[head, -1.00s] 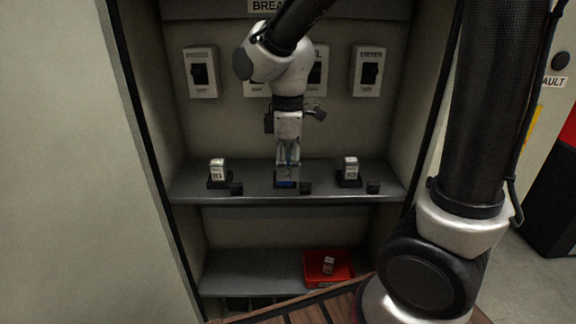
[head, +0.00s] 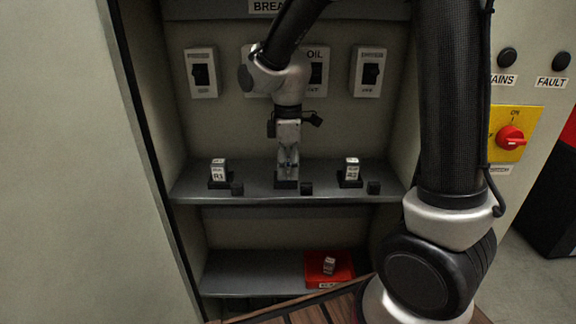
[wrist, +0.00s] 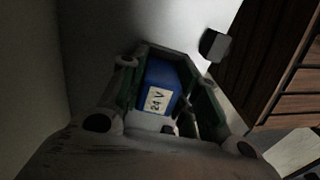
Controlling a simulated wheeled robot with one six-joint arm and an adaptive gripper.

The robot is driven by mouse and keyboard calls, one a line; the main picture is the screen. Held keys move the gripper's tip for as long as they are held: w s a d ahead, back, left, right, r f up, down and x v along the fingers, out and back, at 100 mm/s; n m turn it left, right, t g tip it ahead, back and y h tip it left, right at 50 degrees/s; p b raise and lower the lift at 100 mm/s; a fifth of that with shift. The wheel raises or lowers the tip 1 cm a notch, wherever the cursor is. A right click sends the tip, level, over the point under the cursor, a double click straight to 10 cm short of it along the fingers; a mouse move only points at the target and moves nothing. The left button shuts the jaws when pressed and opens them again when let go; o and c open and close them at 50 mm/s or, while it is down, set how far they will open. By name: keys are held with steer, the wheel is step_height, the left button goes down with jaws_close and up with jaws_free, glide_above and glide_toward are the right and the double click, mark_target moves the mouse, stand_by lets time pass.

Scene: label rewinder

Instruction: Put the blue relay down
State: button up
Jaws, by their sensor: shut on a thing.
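The blue relay (wrist: 160,82), with a white "24 V" label, sits between my gripper's fingers in the wrist view. My gripper (head: 287,176) is shut on it and points down at the middle of the upper shelf (head: 255,190). A black socket (head: 286,185) is directly below the fingertips. The relay is hidden by the fingers in the head view, so I cannot tell whether it is seated in the socket or just above it.
White relays stand in black sockets at left (head: 218,171) and right (head: 351,170) of the shelf. Small black blocks (head: 306,188) sit beside the sockets. A red tray (head: 317,280) with a small relay (head: 329,265) is on the lower shelf. Switches line the back wall.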

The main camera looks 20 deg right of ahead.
mark_target(288, 160)
steer(key=o, duration=1.1)
steer(key=shift+f, duration=0.1)
step_height(288, 160, up, 8)
steer(key=shift+f, duration=0.1)
